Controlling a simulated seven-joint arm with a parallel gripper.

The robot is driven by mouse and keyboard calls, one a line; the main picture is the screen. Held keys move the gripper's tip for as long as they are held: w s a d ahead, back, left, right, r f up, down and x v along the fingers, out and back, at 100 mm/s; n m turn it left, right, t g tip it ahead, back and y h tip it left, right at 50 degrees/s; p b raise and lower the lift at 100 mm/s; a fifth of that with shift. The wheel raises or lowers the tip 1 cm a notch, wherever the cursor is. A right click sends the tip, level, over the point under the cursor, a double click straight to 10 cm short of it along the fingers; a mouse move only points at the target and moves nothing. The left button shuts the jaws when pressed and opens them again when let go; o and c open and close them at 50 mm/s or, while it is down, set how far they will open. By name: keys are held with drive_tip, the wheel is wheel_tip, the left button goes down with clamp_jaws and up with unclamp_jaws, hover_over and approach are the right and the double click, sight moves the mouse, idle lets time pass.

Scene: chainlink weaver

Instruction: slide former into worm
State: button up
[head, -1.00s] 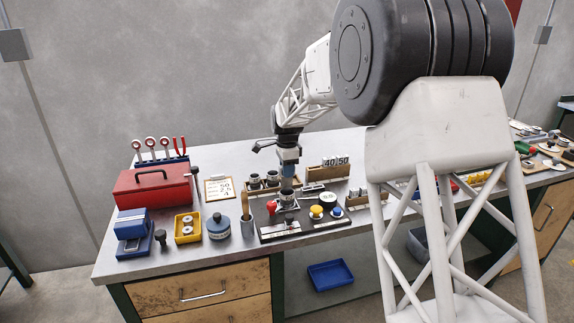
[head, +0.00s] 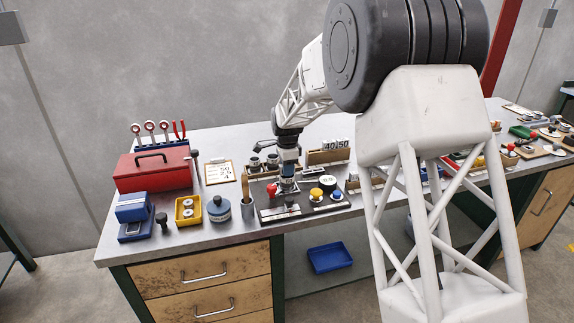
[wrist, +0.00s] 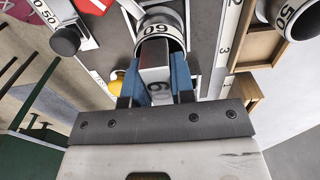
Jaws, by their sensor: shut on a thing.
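The worm (wrist: 173,30) is a metal cylinder with a white band marked 60. In the wrist view the former's far end overlaps the worm's round mouth; how deep it reaches inside I cannot tell. In the head view my gripper (head: 289,170) points straight down above the worm (head: 287,187) on the dark fixture board. The fingers hide most of the former there.
A red knob (head: 271,190), yellow button (head: 316,194) and blue button (head: 337,195) sit close around the worm. More cylinders (head: 254,165) stand in a wooden rack behind. A red toolbox (head: 152,170), a yellow tray (head: 188,211) and a blue-grey pot (head: 219,209) stand left.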

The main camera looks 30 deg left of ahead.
drive_tip(key=shift+f, duration=0.15)
drive_tip(key=o, duration=1)
drive_tip(key=shift+c, duration=0.2)
drive_tip(key=shift+r, duration=3.95)
